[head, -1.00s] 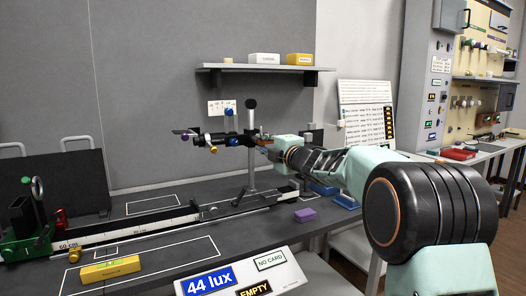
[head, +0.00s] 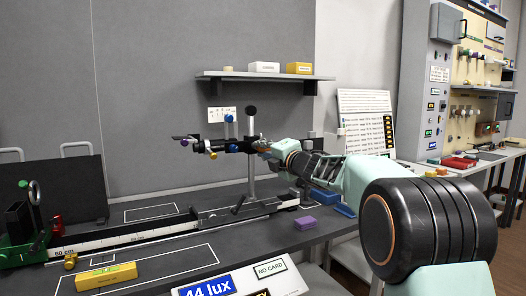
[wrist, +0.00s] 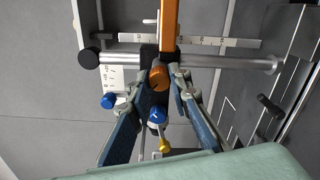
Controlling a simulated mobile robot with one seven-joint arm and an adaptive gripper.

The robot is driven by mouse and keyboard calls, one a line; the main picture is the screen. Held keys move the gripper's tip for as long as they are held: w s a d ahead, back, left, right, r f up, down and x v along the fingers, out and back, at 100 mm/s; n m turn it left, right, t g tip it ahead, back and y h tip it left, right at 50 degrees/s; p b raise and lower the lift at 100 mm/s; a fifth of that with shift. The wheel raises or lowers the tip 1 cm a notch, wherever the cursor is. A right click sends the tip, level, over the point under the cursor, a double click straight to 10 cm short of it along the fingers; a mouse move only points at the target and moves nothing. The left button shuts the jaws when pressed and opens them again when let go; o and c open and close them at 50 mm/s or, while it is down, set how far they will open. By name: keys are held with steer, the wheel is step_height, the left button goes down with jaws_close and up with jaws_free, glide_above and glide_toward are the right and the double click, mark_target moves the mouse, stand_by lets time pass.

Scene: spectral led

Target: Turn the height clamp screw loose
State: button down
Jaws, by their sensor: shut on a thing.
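The upright post (head: 251,165) with a black cap stands on a carriage on the bench rail. It also shows lying across the wrist view (wrist: 225,62). A black clamp on it carries a dark horizontal tube (head: 215,140) with blue, purple and yellow knobs. My gripper (head: 262,146) is at the clamp, on the right side of the post. In the wrist view my gripper (wrist: 167,78) has both fingers around an orange knob (wrist: 158,77), which looks like the height clamp screw, and is shut on it. In the head view the knob is mostly hidden by my gripper.
Blue knobs (wrist: 108,101) and a yellow knob (wrist: 164,145) sit close to my fingers. A shelf (head: 265,76) with boxes hangs above the bench.

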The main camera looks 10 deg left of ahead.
steer(key=c, duration=1.8)
jaws_free()
steer(key=shift+o, duration=0.2)
steer(key=shift+s, duration=0.1)
steer(key=v, duration=1.2)
